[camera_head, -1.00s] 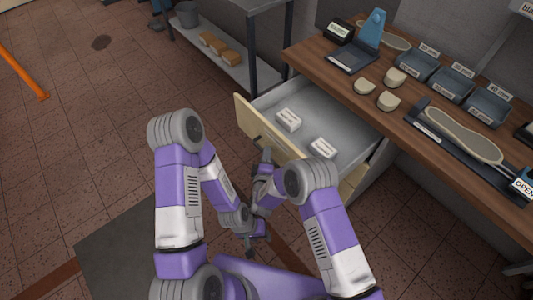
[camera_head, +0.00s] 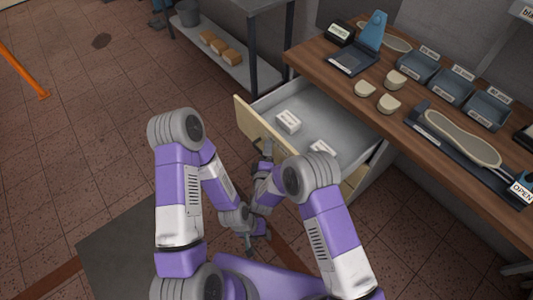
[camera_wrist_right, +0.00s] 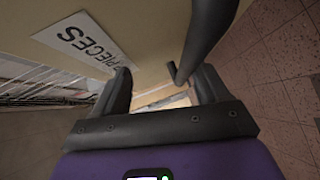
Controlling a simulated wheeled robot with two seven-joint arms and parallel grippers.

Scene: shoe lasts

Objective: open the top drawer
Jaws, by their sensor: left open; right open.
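The top drawer (camera_head: 246,124) stands pulled out from under the wooden workbench, its pale front facing my arms. In the right wrist view its front (camera_wrist_right: 150,30) carries a white label (camera_wrist_right: 87,42) reading "PIECES", and a dark bar handle (camera_wrist_right: 203,38) shows. My right gripper (camera_head: 268,148) is at the drawer front. Its open fingers (camera_wrist_right: 160,90) show in the right wrist view, with the handle's near end by the right-hand finger; I cannot tell if they touch. My left gripper (camera_head: 257,240) is open, low in front of the drawer, away from it.
White boxes (camera_head: 288,121) lie in the drawer; one is partly hidden by my right arm. The workbench top (camera_head: 310,55) holds trays, shoe lasts and a blue-backed device.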

